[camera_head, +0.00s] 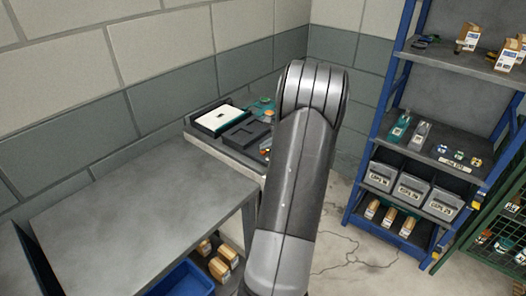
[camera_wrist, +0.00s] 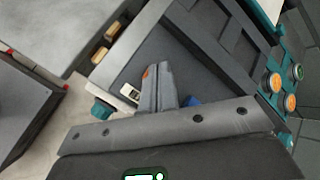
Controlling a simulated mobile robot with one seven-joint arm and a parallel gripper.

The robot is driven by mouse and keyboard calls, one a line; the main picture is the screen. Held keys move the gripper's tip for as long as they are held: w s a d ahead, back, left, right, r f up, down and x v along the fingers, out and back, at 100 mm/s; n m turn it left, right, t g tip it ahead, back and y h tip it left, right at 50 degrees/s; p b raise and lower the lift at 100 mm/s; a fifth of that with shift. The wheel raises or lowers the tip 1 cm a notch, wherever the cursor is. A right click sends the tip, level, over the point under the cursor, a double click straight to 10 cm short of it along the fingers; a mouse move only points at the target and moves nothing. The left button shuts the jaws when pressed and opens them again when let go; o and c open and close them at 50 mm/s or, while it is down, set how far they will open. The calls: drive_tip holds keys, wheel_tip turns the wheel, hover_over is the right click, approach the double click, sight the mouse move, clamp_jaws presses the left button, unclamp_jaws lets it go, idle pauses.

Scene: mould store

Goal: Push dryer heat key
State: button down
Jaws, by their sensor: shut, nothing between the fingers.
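In the wrist view my gripper (camera_wrist: 158,76) is shut, its fingers together and empty. The fingers lie over a dark grey unit with teal edges, which I take for the dryer (camera_wrist: 195,62). A small orange spot (camera_wrist: 148,71) shows at the fingertips; I cannot tell whether it is a key or whether they touch. A white rocker-like piece (camera_wrist: 130,93) is just left of the fingers, and a blue piece (camera_wrist: 192,101) is partly hidden to their right. I cannot tell which is the heat key. My arm hides the gripper in the head view.
In the head view a grey bench (camera_head: 120,205) stands at left, with a blue bin (camera_head: 185,281) below. A blue shelf rack (camera_head: 373,135) stands at right. Cracked floor (camera_head: 338,250) between is clear.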

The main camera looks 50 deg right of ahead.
sight(266, 154)
drive_tip(key=shift+r, duration=0.9)
wheel_tip(266, 154, up, 6)
idle(0.6)
idle(0.4)
